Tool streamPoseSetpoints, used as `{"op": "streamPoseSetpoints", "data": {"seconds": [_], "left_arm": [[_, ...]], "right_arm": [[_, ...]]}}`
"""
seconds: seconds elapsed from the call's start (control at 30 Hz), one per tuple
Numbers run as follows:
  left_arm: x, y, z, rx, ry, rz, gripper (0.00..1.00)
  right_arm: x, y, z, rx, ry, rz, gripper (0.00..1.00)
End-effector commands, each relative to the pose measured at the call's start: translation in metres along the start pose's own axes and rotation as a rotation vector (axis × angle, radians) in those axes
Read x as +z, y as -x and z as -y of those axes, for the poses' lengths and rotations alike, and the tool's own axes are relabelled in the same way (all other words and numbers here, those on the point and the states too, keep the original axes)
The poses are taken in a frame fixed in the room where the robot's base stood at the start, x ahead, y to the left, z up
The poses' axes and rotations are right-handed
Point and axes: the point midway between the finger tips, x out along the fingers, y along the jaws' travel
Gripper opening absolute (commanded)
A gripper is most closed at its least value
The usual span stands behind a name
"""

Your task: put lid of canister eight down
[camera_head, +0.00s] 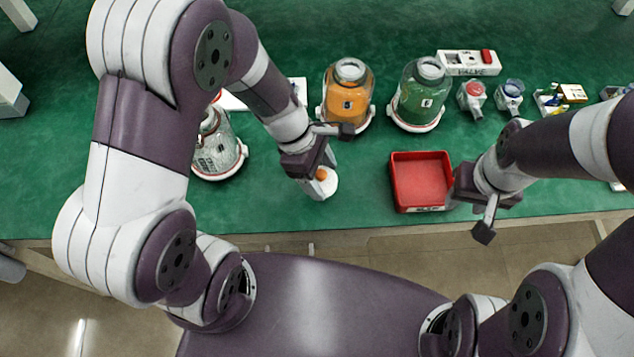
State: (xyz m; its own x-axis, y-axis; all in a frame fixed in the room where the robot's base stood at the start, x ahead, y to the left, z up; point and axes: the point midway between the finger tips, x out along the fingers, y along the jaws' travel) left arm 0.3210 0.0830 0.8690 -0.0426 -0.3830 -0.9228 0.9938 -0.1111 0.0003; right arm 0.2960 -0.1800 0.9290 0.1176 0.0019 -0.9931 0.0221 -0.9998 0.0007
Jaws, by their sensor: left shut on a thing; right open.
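A white lid with an orange knob (327,186) is at the front middle of the green table. My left gripper (321,177) is shut on the lid by its knob; whether the lid touches the table I cannot tell. Behind it stand an orange-filled canister (347,105) and a green-filled canister (420,105), both upright with bare necks. A clear canister (213,155) stands at the left, partly hidden by my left arm. The labels are too small to read surely. My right gripper (484,219) is open and empty at the table's front edge, right of the red tray.
A red tray (421,154), empty, lies right of the lid. A red-topped pump (472,97), a blue-topped pump (510,95), a white labelled box (468,63) and small items stand at the back right. Green table is bare between the lid and the tray.

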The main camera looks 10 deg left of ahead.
Motion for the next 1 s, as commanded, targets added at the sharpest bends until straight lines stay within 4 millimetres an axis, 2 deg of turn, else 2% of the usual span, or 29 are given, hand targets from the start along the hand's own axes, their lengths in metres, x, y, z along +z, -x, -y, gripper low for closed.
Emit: {"op": "streamPoseSetpoints", "data": {"seconds": [0.03, 0.17, 0.4, 0.73, 0.77, 0.83, 1.0], "left_arm": [[-0.009, -0.002, -0.003, 0.001, 0.004, 0.0, 0.39], [-0.019, -0.006, -0.006, 0.0, 0.001, 0.0, 0.39], [-0.034, -0.041, -0.006, -0.001, -0.001, 0.0, 0.39], [-0.035, -0.044, -0.006, 0.0, -0.001, 0.0, 0.39], [-0.035, -0.044, -0.006, 0.0, -0.001, 0.0, 0.7], [-0.034, -0.043, -0.006, 0.0, -0.001, 0.0, 0.93], [-0.034, -0.043, -0.006, 0.0, -0.001, 0.0, 0.93]], "right_arm": [[0.0, -0.002, 0.0, 0.0, 0.0, 0.0, 0.43], [0.0, -0.004, 0.0, 0.0, 0.0, 0.0, 0.43], [0.002, -0.016, 0.0, 0.0, 0.0, 0.0, 0.43], [0.002, -0.018, 0.0, 0.0, 0.0, 0.0, 0.43], [0.002, -0.017, 0.0, 0.0, 0.0, 0.0, 0.43], [0.002, -0.016, 0.0, 0.0, 0.0, 0.0, 0.43], [0.002, -0.016, 0.0, 0.0, 0.0, 0.0, 0.43]]}}
